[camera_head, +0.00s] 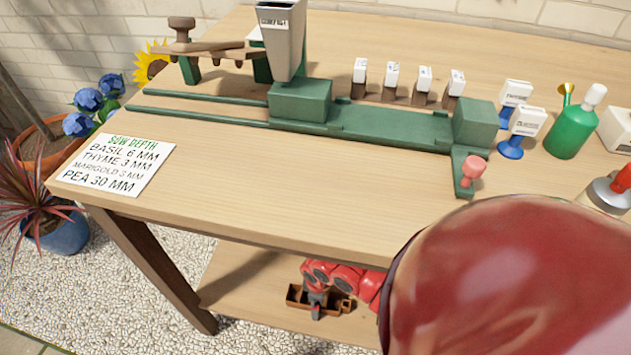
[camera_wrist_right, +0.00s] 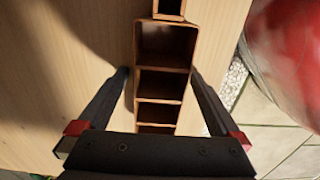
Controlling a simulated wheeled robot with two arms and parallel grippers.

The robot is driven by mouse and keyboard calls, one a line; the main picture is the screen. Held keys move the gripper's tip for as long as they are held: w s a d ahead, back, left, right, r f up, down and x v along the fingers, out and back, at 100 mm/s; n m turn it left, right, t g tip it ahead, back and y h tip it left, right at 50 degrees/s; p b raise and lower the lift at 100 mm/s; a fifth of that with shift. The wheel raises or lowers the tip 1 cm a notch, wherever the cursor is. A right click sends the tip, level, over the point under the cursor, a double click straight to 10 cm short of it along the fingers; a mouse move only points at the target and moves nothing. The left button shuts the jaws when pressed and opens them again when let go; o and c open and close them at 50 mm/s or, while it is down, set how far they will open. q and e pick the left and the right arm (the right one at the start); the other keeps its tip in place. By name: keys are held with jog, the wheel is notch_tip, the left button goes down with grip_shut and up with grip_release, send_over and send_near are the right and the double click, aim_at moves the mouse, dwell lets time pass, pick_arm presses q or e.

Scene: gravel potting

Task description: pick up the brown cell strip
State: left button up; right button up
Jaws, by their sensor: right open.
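The brown cell strip (camera_head: 296,296) lies on the lower shelf under the bench. It is an open-topped row of square cells and looks empty in the right wrist view (camera_wrist_right: 137,60). My right gripper (camera_head: 316,308) is over the strip and partly hides it in the head view. In the right wrist view its fingers (camera_wrist_right: 160,73) are spread, one on each side of the strip, with a gap beside it. I cannot tell how far above the shelf the fingertips are. My left gripper is not in view.
The lower shelf (camera_head: 240,285) is clear left of the strip. The bench top (camera_head: 250,205) overhangs it. On the bench stand a green rail device (camera_head: 390,127) with a hopper (camera_head: 283,40), small labelled blocks, a green bottle (camera_head: 575,130) and a sowing-depth card (camera_head: 113,165).

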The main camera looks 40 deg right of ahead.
jog(key=shift+c, duration=0.2)
jog(key=c, duration=1.5)
jog(key=shift+r+p, duration=0.35)
jog(key=shift+r, duration=0.15)
notch_tip(320, 180, up, 3)
jog(key=shift+r+p, duration=0.15)
jog(key=shift+p, duration=0.9)
jog(key=s+a+p, duration=0.2)
jog(key=s+a, duration=0.8)
jog(key=a, duration=0.2)
jog(key=shift+s+r, duration=0.25)
jog(key=shift+r, duration=0.15)
